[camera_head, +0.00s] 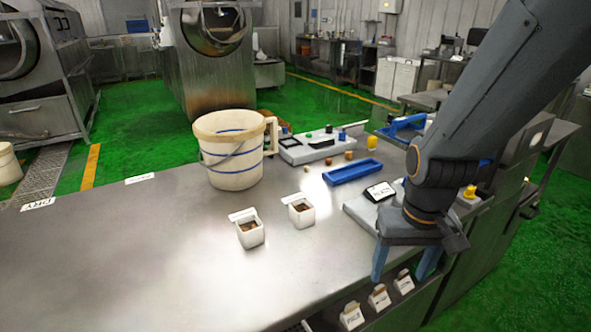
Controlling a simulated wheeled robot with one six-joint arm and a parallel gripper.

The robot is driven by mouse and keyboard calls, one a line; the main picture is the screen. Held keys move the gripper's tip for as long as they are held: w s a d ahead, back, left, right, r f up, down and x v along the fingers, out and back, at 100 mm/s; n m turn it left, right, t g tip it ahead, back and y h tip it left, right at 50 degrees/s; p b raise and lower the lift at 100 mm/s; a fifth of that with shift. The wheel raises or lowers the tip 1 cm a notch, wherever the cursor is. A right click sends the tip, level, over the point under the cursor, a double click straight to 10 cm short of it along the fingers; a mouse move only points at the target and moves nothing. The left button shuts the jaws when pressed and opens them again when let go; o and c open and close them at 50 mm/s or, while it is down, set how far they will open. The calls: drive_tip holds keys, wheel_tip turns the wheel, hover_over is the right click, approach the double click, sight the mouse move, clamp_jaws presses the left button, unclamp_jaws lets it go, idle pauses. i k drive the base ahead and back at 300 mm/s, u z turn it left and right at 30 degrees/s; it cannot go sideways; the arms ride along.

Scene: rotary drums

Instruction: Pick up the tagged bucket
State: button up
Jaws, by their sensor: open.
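A cream-white bucket (231,165) with blue stripes and a wire bail stands upright on the steel table (130,255), left of centre. A side handle sticks out at its right rim. I cannot make out a tag on it. My gripper (405,264) points down over the table's right front edge, with its two blue fingers apart and nothing seen between them. It is well to the right of the bucket and nearer to the camera, not touching it.
Two small white tubs (249,231) with brown contents stand in front of the bucket. A blue tray (352,171) and a grey control box (310,147) lie to its right. A scale (379,193) is beside my arm. The table's left part is clear.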

sight(231, 142)
drive_tip(key=k, duration=0.5)
drive_tip(key=z, duration=1.45)
drive_tip(key=i, duration=1.1)
drive_tip(key=u, duration=2.55)
drive_tip(key=i, duration=0.5)
drive_tip(key=z, duration=0.05)
